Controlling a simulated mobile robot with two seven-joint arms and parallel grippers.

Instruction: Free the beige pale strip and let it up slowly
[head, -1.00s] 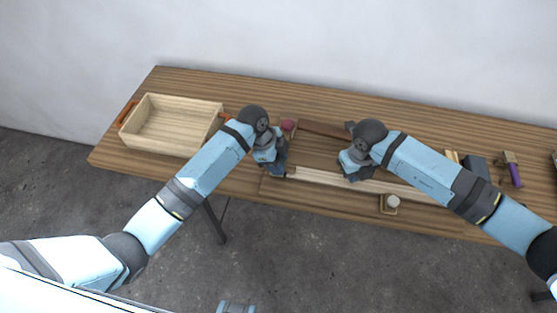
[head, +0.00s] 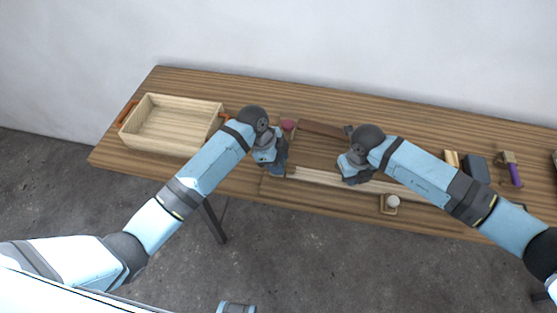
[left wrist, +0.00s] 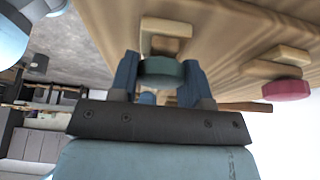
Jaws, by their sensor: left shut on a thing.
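The beige pale strip (head: 310,175) lies along the front of the bench, its left end beside my left gripper. My left gripper (head: 277,168) is at that end; in the left wrist view its blue fingers (left wrist: 160,82) are shut on a round green knob (left wrist: 162,70) on a small pale wooden block. My right gripper (head: 355,176) is low over the middle of the strip. Its fingertips are hidden, so I cannot tell whether it is open or touching the strip.
A red knob (head: 288,125) sits at the left end of a dark brown strip (head: 322,129) farther back. An empty wooden tray (head: 170,127) stands on the left. A small pale round knob (head: 393,201) is at the front edge. A purple-handled tool (head: 515,174) and dark block (head: 477,167) lie right.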

